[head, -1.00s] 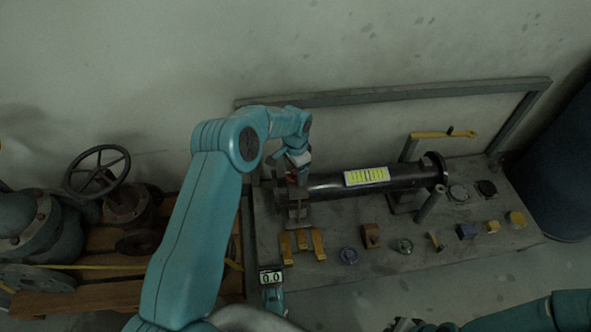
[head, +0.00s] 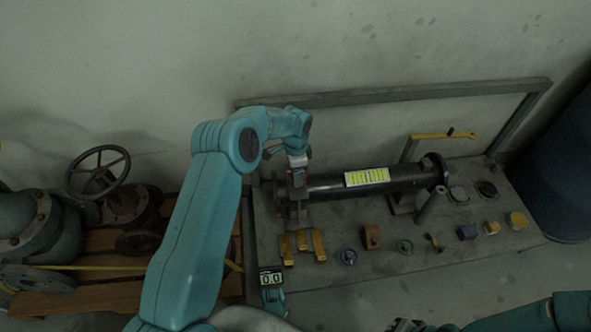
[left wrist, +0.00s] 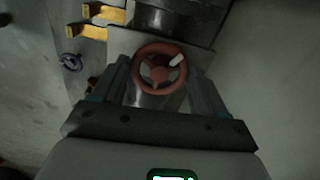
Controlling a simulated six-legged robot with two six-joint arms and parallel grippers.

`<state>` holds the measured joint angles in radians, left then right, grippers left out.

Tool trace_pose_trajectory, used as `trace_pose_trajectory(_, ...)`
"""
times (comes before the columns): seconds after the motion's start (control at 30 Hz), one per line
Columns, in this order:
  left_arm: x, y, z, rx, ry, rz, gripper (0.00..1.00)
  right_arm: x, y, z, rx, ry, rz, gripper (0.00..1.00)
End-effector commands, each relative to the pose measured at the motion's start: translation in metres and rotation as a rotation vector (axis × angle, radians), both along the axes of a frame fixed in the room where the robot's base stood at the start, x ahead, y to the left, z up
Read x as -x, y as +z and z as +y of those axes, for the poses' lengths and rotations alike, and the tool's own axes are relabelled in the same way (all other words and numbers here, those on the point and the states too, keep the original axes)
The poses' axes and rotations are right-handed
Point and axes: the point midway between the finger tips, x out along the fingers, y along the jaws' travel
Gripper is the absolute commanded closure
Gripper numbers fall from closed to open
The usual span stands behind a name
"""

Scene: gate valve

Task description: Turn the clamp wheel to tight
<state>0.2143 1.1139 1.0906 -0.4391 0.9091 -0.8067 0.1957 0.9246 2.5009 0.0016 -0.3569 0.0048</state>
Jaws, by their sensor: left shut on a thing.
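The clamp wheel (left wrist: 160,70) is a small red handwheel with spokes and a pale mark at its upper right, seen in the left wrist view. My left gripper (left wrist: 162,82) has a finger on each side of the wheel and is shut on it. In the head view my left gripper (head: 297,182) reaches down to the left end of the dark pipe (head: 400,178), and the wheel is mostly hidden there. My right gripper (head: 402,325) shows only in part at the bottom edge, and its jaws are unclear.
Yellow blocks (head: 302,243) and several small parts lie along the bench front (head: 385,255). A grey frame (head: 400,95) stands behind the pipe. A yellow-handled bar (head: 440,135) rises near the pipe's right end. A pallet with valves (head: 100,240) stands at the left.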

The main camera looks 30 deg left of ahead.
Motion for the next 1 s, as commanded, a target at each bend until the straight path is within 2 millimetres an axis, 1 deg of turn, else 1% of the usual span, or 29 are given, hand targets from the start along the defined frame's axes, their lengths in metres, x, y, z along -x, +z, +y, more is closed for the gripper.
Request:
trace_pose_trajectory(0.1, -0.002, 0.001, -0.001, 0.001, 0.001, -0.005, 0.57, 0.000, 0.000, 0.000, 0.000, 0.000, 0.000, 1.00)
trace_pose_trajectory(0.13, -0.002, 0.001, -0.001, 0.001, 0.001, -0.005, 0.24, 0.000, 0.000, 0.000, 0.000, 0.000, 0.000, 1.00)
trace_pose_trajectory(0.17, -0.002, 0.001, -0.001, 0.001, 0.001, -0.005, 0.14, 0.000, 0.000, 0.000, 0.000, 0.000, 0.000, 1.00)
trace_pose_trajectory(0.2, -0.002, 0.001, -0.001, 0.001, 0.001, -0.005, 0.02, 0.000, 0.000, 0.000, 0.000, 0.000, 0.000, 1.00)
trace_pose_trajectory(0.47, -0.001, 0.001, 0.000, 0.001, 0.001, -0.002, 0.02, 0.000, 0.000, 0.000, 0.000, 0.000, 0.000, 1.00)
trace_pose_trajectory(0.57, -0.001, 0.006, 0.000, 0.000, 0.001, -0.003, 0.02, 0.000, 0.003, 0.000, 0.000, 0.001, 0.001, 1.00)
trace_pose_trajectory(0.67, -0.001, 0.021, 0.000, 0.000, 0.001, -0.003, 0.02, 0.001, 0.009, 0.001, -0.001, 0.004, 0.003, 1.00)
trace_pose_trajectory(0.77, -0.001, 0.046, 0.000, 0.000, 0.002, -0.006, 0.02, 0.003, 0.017, 0.003, -0.002, 0.011, 0.005, 1.00)
trace_pose_trajectory(0.8, -0.001, 0.057, 0.000, 0.000, 0.002, -0.006, 0.02, 0.004, 0.021, 0.003, -0.003, 0.014, 0.007, 1.00)
trace_pose_trajectory(1.0, -0.001, 0.111, 0.000, 0.000, 0.001, -0.006, 0.02, 0.007, 0.037, 0.007, -0.005, 0.028, 0.014, 1.00)
